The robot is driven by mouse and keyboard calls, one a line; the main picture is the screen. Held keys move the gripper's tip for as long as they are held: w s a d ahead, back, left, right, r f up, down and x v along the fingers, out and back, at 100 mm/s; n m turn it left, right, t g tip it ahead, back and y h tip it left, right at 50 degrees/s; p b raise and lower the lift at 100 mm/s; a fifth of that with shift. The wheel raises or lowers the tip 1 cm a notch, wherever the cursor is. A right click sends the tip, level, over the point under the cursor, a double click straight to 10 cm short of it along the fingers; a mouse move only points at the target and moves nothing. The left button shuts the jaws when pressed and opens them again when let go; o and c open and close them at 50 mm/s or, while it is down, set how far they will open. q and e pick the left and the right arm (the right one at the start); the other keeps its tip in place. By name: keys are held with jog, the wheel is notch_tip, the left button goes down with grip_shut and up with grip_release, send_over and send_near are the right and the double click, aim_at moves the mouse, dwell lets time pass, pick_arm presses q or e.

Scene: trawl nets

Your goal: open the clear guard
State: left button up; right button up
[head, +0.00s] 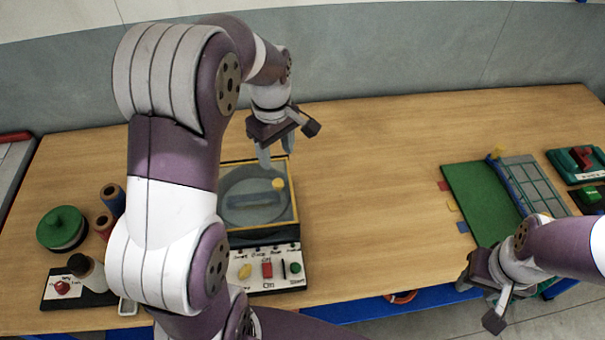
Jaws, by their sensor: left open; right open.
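The clear guard (235,221) is a see-through panel with a yellow edge, lying over a dark machine box left of the table's middle. Under or on it show a round shape, a blue bar (250,199) and a yellow knob (278,184). The guard looks flat and down. My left gripper (287,143) is open and empty, above the guard's far right part; I cannot tell whether a finger touches it. My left arm hides the machine's left side. My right gripper (481,301) is open and empty by the table's front edge at right.
A control panel (268,284) with red, yellow and green controls fronts the machine. Spools (105,224) and a green round piece (62,226) stand at left. A green mat (478,205) and blue-edged rack (531,187) lie right. The table between is clear.

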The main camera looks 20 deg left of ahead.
aim_at(278, 182)
pick_arm(q)
jog(key=f, duration=0.3)
jog(key=w+f+n+p, duration=0.1)
jog(key=f, duration=0.3)
jog(key=a+f+n, duration=0.1)
jog(key=f, duration=0.3)
jog(key=shift+w+f+p, duration=0.1)
jog(key=shift+w+p, duration=0.15)
jog(key=shift+p, duration=0.05)
jog(key=shift+f, duration=0.4)
